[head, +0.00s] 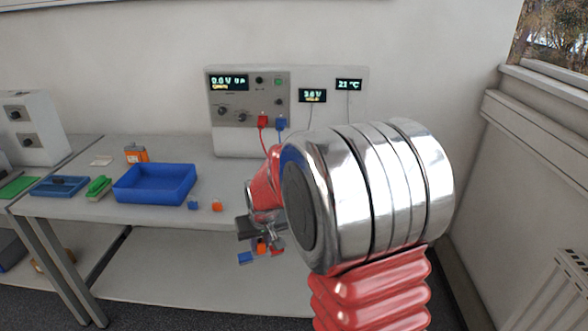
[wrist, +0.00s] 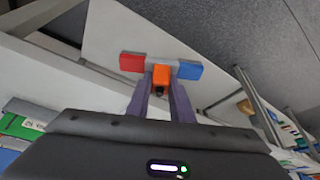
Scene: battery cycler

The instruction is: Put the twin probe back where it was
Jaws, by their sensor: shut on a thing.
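The twin probe has an orange middle, a grey crossbar, and a red and a blue end. In the wrist view the twin probe (wrist: 160,76) sits between the two fingertips of my gripper (wrist: 161,92), which is shut on its orange middle. In the head view the probe (head: 245,258) shows below my gripper (head: 258,238), in front of the bench's front edge; my arm hides part of this area. The cycler panel (head: 235,93) stands at the back of the bench, with a red plug (head: 263,121) and a blue plug (head: 281,124) on its lower right.
On the bench (head: 150,212) are a blue bin (head: 155,184), an orange block-like item (head: 136,153), a shallow blue tray (head: 60,186) and a green item (head: 97,187). A small blue piece (head: 193,205) and an orange piece (head: 217,206) lie near the front edge. My arm hides the bench's right part.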

